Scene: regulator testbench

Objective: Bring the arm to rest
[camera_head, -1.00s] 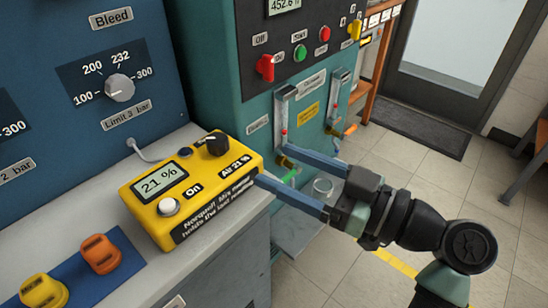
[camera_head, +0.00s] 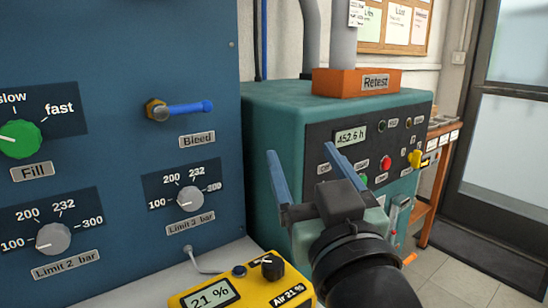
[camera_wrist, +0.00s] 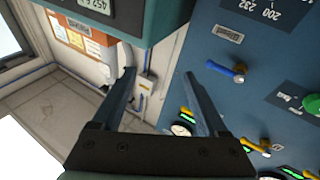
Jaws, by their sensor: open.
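My gripper (camera_head: 312,170) is in the head view, right of centre, with its two blue-grey fingers spread apart and nothing between them. It stands in front of the teal machine (camera_head: 275,110) and hides part of that machine's black panel. In the wrist view my gripper (camera_wrist: 160,85) is also open and empty, with wall and floor showing between the fingers. That view appears upside down. The fingers look clear of the machine and of the blue panel (camera_head: 110,70), though the exact gap cannot be told.
The blue panel at left carries the Bleed lever (camera_head: 185,108), the green Fill knob (camera_head: 20,138) and grey limit knobs. A yellow analyser (camera_head: 235,290) reading 21 % sits on the bench below. An orange Retest box (camera_head: 340,82) tops the teal machine. Open floor lies at right.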

